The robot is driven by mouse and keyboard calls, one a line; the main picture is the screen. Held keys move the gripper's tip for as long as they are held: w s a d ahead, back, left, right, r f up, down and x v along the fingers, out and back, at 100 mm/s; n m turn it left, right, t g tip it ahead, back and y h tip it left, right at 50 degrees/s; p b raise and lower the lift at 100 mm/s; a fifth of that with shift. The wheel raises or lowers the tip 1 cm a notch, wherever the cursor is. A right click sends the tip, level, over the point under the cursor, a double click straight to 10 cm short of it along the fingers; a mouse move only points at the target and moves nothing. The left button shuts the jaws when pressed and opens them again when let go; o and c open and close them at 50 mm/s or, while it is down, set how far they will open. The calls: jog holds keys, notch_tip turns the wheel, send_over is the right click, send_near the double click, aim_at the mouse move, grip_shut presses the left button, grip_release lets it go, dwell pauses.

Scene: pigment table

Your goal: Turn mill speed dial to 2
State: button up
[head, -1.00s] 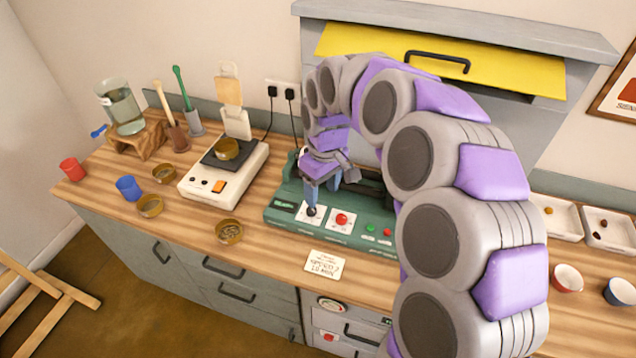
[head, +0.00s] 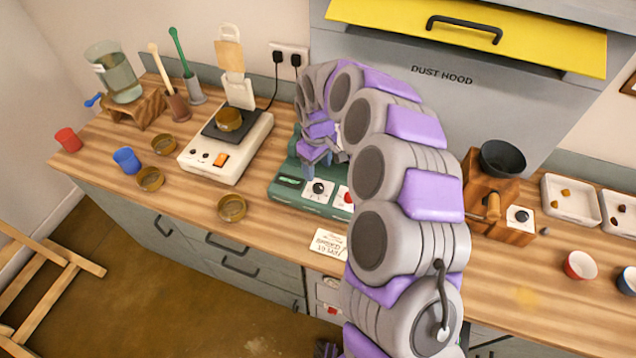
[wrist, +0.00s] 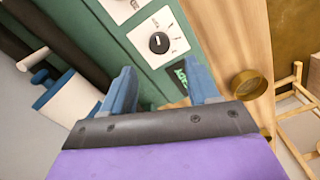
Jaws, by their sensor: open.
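A green machine (head: 284,187) stands on the wooden counter. On its front is a white plate with a black round dial (head: 319,188). The dial also shows in the wrist view (wrist: 159,43), with a short white pointer mark and small marks around it; the figures are too small to read. A red button (head: 348,197) sits to its right, partly behind my arm. My gripper (head: 320,160) is above and behind the dial, apart from it. In the wrist view its blue fingers (wrist: 165,90) are spread, with nothing between them. My arm hides the machine's right part.
A wooden grinder (head: 485,200) with a black bowl and its own small dial (head: 519,215) stands right of my arm. A paper card (head: 328,242) lies in front. A yellow-fronted dust hood (head: 470,35) hangs above.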

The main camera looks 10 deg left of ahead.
aim_at(319, 186)
jog(key=f, duration=0.3)
jog(key=shift+a+f, duration=0.4)
jog(key=f, duration=0.1)
jog(key=d+f, duration=0.1)
jog(key=f, duration=0.1)
jog(key=shift+d+b, duration=0.15)
jog(key=shift+b, duration=0.2)
jog(key=shift+d+f, duration=0.2)
jog(key=shift+f, duration=0.2)
jog(key=shift+a+f, duration=0.1)
jog(key=shift+a, duration=0.55)
jog(key=shift+c, duration=1.3)
jog(key=shift+d, duration=0.4)
jog(key=c, duration=0.8)
